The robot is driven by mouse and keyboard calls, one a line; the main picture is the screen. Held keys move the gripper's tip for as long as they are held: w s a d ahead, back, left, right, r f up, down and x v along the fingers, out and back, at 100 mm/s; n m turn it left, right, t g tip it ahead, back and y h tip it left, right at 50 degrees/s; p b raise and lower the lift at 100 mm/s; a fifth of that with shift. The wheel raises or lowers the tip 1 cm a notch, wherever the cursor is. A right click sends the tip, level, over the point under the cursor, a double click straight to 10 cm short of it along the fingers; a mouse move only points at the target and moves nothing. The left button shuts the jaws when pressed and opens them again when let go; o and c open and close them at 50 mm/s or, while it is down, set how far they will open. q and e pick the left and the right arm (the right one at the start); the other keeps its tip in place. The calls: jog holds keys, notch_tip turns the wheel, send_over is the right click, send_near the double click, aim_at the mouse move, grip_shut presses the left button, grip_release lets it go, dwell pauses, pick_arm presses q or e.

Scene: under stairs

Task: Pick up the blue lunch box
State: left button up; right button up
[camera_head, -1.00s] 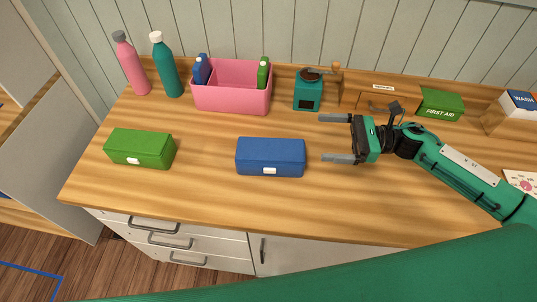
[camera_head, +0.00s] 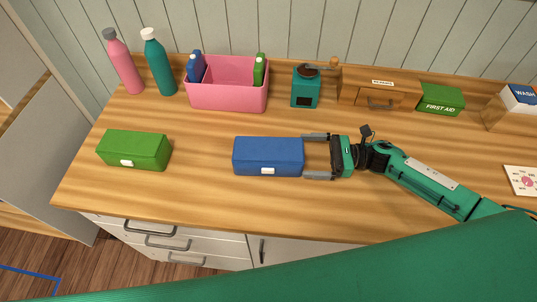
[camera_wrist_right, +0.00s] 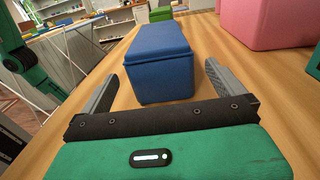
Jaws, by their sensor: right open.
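The blue lunch box (camera_head: 268,155) lies on the wooden counter, its white clasp facing the front edge. My right gripper (camera_head: 317,156) is open at the box's right end, one finger towards the back and one towards the front. In the right wrist view the blue lunch box (camera_wrist_right: 158,62) sits between the two open fingers (camera_wrist_right: 160,85), its near end just ahead of the palm. The fingertips seem to reach only the near end of the box; I cannot tell whether they touch it. My left gripper is not in view.
A green box (camera_head: 134,150) lies to the left. A pink bin (camera_head: 228,97) with bottles stands behind, beside a pink bottle (camera_head: 122,62) and a teal bottle (camera_head: 159,63). A teal grinder (camera_head: 305,88), wooden drawer box (camera_head: 378,92) and first-aid box (camera_head: 440,99) line the back.

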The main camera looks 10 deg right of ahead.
aim_at(293, 154)
jog(key=p+x, duration=0.2)
jog(key=x, duration=0.2)
jog(key=shift+w+a+r, duration=0.1)
jog(key=shift+a+r, duration=0.05)
jog(key=shift+a, duration=0.5)
jog(key=shift+d+f, duration=0.1)
jog(key=shift+f, duration=0.1)
jog(key=c, duration=1)
jog(key=shift+c, duration=0.4)
jog(key=shift+w+r, duration=0.1)
jog(key=shift+r, duration=0.05)
